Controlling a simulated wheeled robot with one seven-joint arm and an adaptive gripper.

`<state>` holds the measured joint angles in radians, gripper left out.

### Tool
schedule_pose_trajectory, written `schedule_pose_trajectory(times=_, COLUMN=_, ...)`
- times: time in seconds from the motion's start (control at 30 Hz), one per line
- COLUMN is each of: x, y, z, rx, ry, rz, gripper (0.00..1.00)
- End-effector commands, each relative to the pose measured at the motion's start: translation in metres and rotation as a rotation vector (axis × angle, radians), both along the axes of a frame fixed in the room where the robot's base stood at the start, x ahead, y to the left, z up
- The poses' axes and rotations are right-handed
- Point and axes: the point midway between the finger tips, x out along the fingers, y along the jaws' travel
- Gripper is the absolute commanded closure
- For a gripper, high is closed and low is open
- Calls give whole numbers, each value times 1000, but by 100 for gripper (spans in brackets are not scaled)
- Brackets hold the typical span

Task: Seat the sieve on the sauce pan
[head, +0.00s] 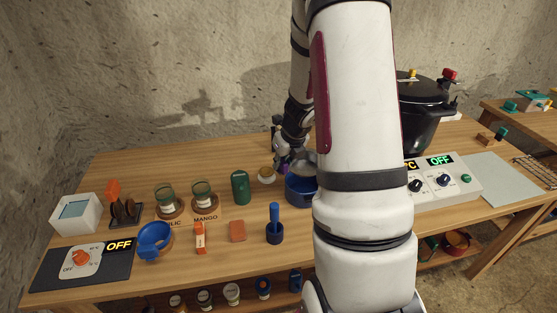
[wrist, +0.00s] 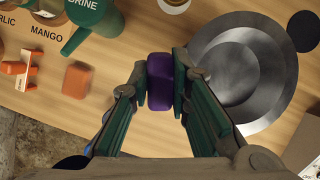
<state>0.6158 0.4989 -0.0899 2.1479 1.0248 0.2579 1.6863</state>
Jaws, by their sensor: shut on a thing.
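My gripper (wrist: 160,100) is shut on a purple handle (wrist: 160,78), which I take to be the sieve's. The grey, round, wide-rimmed sieve (wrist: 240,75) shows just right of the fingers in the wrist view. In the head view my gripper (head: 284,160) is at the back left rim of a blue pan (head: 299,190), apparently the sauce pan. A grey part of the sieve (head: 303,169) shows over the pan's opening. My arm hides the pan's right side. I cannot tell whether the sieve touches the rim or hangs just above it.
A green canister (head: 240,187) and two jars (head: 204,195) stand left of the pan. A blue holder (head: 275,233) with an upright tool and an orange block (head: 237,231) are in front. A control box (head: 445,182) and a black pot (head: 425,115) stand to the right.

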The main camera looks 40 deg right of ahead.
Motion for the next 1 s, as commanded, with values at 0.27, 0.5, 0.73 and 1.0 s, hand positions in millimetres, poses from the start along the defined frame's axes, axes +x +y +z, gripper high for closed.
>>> schedule_pose_trajectory(times=0.27, x=2, y=0, z=-20, rx=0, ry=0, rz=-2, gripper=100)
schedule_pose_trajectory(times=0.5, x=2, y=0, z=-33, rx=-1, ry=-1, rz=0, gripper=100)
schedule_pose_trajectory(times=0.73, x=1, y=0, z=-41, rx=-1, ry=0, rz=-1, gripper=100)
schedule_pose_trajectory(times=1.0, x=0, y=0, z=-43, rx=-1, ry=0, rz=0, gripper=100)
